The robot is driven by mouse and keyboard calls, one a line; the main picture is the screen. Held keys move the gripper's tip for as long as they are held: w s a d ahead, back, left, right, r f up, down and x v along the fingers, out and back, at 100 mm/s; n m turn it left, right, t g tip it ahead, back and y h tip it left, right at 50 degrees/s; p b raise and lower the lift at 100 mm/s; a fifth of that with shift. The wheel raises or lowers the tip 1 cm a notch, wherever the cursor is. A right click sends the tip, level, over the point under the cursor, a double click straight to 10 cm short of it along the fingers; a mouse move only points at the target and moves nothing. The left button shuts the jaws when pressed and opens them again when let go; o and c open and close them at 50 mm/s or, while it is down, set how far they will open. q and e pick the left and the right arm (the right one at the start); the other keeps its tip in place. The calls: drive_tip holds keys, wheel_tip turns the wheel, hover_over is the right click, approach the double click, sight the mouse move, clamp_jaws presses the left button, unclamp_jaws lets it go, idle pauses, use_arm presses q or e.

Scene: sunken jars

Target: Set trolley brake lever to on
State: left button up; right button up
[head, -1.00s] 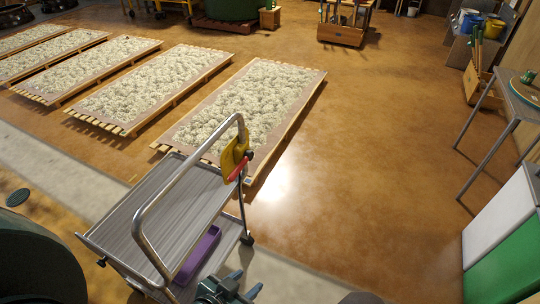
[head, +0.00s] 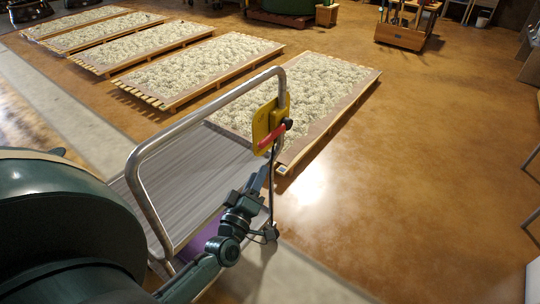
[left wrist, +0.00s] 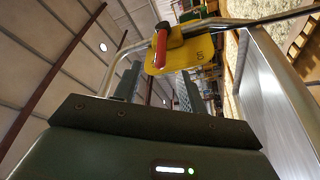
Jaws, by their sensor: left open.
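The trolley (head: 215,165) has a grey ribbed deck and a bent metal handle (head: 140,160). A yellow plate (head: 263,115) with a red brake lever (head: 271,138) is fixed to the handle's right upright. My left gripper (head: 262,172) is just below the lever, pointing up, apart from it. In the left wrist view the red lever (left wrist: 161,48) stands beyond the open, empty fingers (left wrist: 160,88). Lettering that seems to read "ON" shows on the yellow plate (left wrist: 186,57). My right gripper is not in view.
A purple bin (head: 203,236) is on the trolley's lower level, partly hidden by my arm. Slatted pallets of pale material (head: 325,85) lie beyond the trolley. The brown floor (head: 400,180) to the right is clear.

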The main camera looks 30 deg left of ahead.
sight(270, 139)
use_arm(q)
drive_tip(key=shift+n+y, duration=0.4)
drive_tip(key=x, duration=1.3)
drive_tip(key=shift+w+a+b, duration=0.25)
drive_tip(key=shift+a+b, duration=0.15)
drive_tip(key=shift+a, duration=0.05)
clamp_jaws()
